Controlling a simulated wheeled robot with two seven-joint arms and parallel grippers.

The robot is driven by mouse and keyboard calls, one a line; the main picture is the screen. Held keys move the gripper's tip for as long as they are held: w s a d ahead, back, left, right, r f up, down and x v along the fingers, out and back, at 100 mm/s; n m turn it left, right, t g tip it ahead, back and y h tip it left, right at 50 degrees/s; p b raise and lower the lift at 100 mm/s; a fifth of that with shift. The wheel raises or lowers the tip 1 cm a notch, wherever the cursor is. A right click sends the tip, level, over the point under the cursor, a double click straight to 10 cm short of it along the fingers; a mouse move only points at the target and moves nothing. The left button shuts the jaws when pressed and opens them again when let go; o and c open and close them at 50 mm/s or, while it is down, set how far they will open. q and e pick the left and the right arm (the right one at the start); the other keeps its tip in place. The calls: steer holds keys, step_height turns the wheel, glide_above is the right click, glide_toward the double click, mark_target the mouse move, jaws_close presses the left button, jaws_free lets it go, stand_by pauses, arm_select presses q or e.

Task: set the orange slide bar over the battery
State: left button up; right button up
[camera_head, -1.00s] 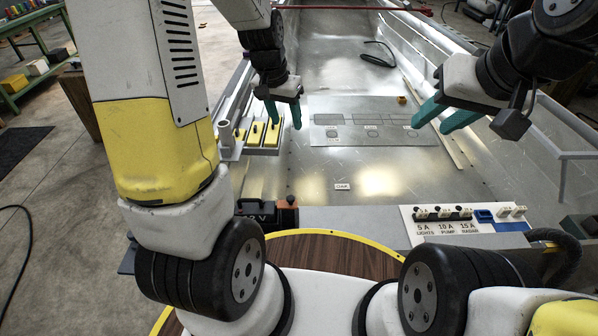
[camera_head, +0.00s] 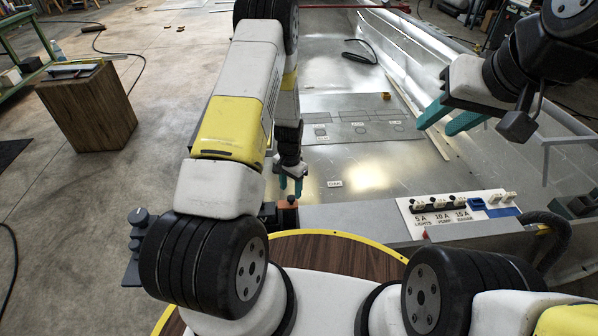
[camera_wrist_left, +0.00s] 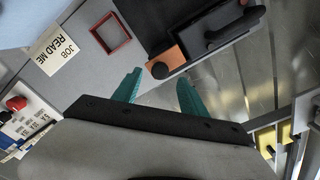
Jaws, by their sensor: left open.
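The orange slide bar (camera_wrist_left: 165,58) shows in the left wrist view with a round black knob on its end, right beside the dark battery (camera_wrist_left: 222,32) with its black handle. I cannot tell whether the bar lies over the battery's edge. In the head view, the orange bar (camera_head: 287,205) is small, and my left arm hides most of the battery. My left gripper (camera_head: 291,184) is open and empty, pointing down just beyond the bar. My right gripper (camera_head: 433,130) is open and empty, over the hull's right side.
A panel of switches (camera_head: 460,207) stands to the right on the grey ledge. A red square outline (camera_wrist_left: 110,33) and a note card (camera_wrist_left: 53,50) lie on the grey surface. The hull floor (camera_head: 370,175) is mostly clear. A wooden block (camera_head: 88,108) stands outside, left.

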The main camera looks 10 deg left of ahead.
mark_target(291, 197)
arm_select(q)
steer(key=shift+f, duration=2)
jaws_close()
